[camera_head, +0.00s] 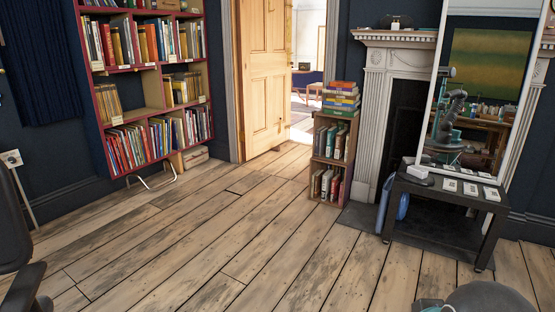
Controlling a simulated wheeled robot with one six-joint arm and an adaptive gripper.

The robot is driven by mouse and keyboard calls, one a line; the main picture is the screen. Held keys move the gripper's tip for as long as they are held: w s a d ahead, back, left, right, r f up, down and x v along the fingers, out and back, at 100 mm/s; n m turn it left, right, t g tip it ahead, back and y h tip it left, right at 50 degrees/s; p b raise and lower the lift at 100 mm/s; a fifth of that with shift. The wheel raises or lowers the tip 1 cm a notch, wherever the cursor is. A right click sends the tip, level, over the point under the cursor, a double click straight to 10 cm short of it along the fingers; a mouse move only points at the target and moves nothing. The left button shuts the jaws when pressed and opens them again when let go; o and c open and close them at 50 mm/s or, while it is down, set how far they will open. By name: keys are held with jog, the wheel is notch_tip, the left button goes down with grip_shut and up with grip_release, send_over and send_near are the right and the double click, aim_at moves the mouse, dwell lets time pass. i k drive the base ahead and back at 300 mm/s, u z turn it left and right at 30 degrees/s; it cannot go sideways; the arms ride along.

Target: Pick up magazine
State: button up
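I cannot single out a magazine with certainty. Thin upright spines, which may be books or magazines, fill the bottom row (128,146) of the red bookcase on the left. Several flat pale cards or booklets (470,188) lie on the black side table at the right. A stack of colourful books (341,98) lies on the small wooden crate shelf by the doorway. My gripper is not directly in view. Rounded grey parts at the bottom right edge look like part of my arm. The mirror reflects a robot arm, too small to read its gripper.
The plank floor (215,235) is open in the middle. The red bookcase (106,113), crate shelf (310,187), fireplace (375,130), black side table (436,187) and leaning mirror (431,97) line the walls. A black chair (20,260) stands at the left edge. The door (265,75) stands open.

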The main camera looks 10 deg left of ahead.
aim_at(168, 84)
jog(key=u, duration=0.05)
jog(key=i, duration=2.05)
jog(key=u, duration=0.8)
jog(key=i, duration=2.15)
jog(key=u, duration=0.7)
jog(key=i, duration=0.35)
jog(key=u, duration=0.15)
